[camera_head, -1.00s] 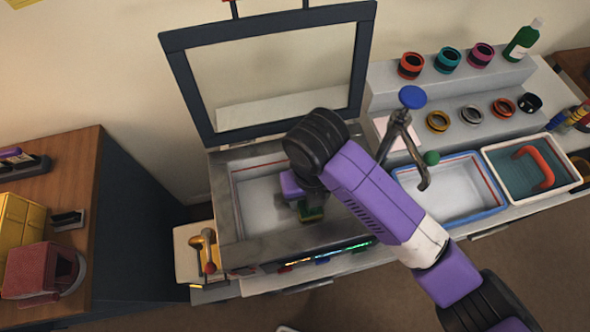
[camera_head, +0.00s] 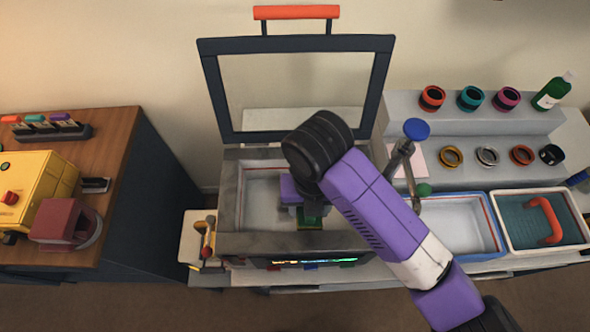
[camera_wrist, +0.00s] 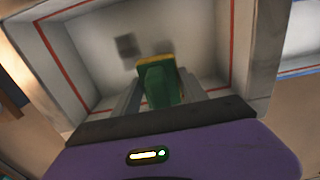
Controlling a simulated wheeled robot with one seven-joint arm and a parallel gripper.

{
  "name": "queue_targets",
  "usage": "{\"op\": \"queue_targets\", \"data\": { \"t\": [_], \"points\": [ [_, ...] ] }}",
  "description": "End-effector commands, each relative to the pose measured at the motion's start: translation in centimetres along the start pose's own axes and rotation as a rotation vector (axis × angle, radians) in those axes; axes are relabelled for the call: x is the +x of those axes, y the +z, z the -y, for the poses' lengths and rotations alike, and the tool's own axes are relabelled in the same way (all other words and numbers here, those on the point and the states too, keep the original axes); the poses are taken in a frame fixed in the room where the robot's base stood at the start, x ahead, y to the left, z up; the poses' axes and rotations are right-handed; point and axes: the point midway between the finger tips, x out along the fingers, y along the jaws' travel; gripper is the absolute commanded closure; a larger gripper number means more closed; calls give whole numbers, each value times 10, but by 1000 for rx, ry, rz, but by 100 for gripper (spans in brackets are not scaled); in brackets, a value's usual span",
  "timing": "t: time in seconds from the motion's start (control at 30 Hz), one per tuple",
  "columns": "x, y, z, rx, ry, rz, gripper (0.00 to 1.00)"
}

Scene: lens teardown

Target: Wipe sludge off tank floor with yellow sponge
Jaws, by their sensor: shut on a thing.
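The tank (camera_head: 232,212) is an open grey metal basin with a pale floor and a red line around its inner walls. Its dark-framed lid (camera_head: 213,95) stands raised behind it. My gripper (camera_head: 305,212) reaches down inside the tank, partly hidden by my arm. It is shut on the sponge, which shows mostly green with a yellow edge in the wrist view (camera_wrist: 160,83). In the head view the sponge (camera_head: 311,224) is a small green patch low in the tank. A dark grey smudge of sludge (camera_wrist: 126,46) lies on the floor, left of and beyond the sponge. Whether the sponge touches the floor is unclear.
A blue-rimmed white tray (camera_head: 468,225) and a teal-floored tray with an orange handle (camera_head: 520,228) stand right of the tank. Coloured rings and a green bottle (camera_head: 550,94) sit on the stepped shelf. A wooden cabinet (camera_head: 115,150) stands left.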

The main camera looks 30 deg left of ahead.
Motion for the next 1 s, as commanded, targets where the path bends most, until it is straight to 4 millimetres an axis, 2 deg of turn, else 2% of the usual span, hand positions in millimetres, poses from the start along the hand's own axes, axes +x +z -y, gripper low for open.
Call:
{"op": "queue_targets", "data": {
  "t": [0.3, 1.0],
  "points": [
    [-19, 4, -6, 5, 0, 1, 82],
    [-22, 7, -4, 27, 0, 1, 82]
  ]
}}
